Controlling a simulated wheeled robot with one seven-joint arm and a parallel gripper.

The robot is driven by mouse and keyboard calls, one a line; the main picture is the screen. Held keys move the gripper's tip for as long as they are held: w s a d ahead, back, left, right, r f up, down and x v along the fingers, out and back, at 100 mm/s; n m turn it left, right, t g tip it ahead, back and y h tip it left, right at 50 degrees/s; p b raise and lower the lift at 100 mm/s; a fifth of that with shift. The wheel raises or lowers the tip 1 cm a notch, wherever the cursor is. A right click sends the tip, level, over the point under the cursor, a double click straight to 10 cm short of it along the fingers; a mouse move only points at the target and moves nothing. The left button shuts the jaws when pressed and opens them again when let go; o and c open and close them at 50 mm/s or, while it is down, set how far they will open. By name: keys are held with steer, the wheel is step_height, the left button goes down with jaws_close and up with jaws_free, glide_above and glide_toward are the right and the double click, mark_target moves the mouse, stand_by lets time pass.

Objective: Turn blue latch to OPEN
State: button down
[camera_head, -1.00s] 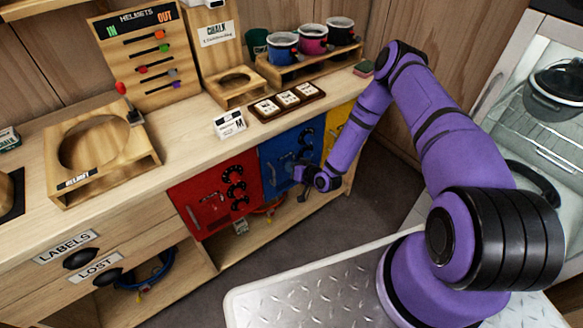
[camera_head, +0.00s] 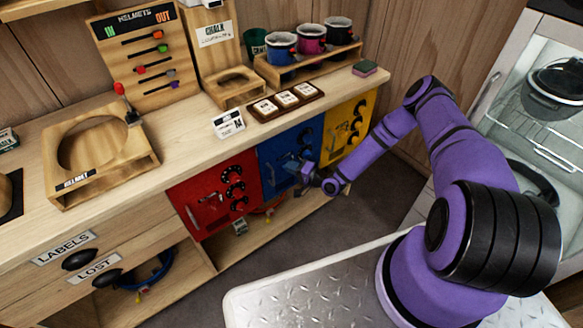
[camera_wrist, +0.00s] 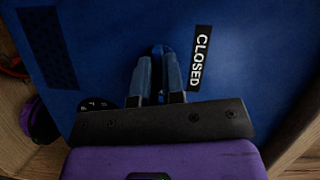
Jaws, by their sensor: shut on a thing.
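The blue panel (camera_head: 272,152) is set in the cabinet front between the red and yellow panels. In the wrist view the blue panel (camera_wrist: 235,75) fills most of the picture. A white-on-black CLOSED label (camera_wrist: 198,58) shows just right of the fingers. My gripper (camera_wrist: 159,62) points at the panel and is shut on the blue latch (camera_wrist: 157,50), of which only a small part shows between the fingertips. In the head view my gripper (camera_head: 301,171) is at the panel's lower right, and the latch is too small and covered to make out. No OPEN label is readable.
The counter above holds labelled cards (camera_head: 286,101) and mugs on a rack (camera_head: 312,59). Open floor (camera_head: 375,205) lies right of the cabinet.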

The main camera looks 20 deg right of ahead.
steer(key=shift+w+m+t+y, duration=0.2)
steer(key=shift+m+t+y, duration=0.1)
steer(key=shift+m, duration=0.7)
steer(key=shift+r, duration=0.1)
steer(key=c, duration=1.2)
jaws_free()
steer(key=shift+a, duration=0.1)
steer(key=v, duration=1)
steer(key=shift+s+d, duration=0.25)
steer(key=shift+d, duration=0.1)
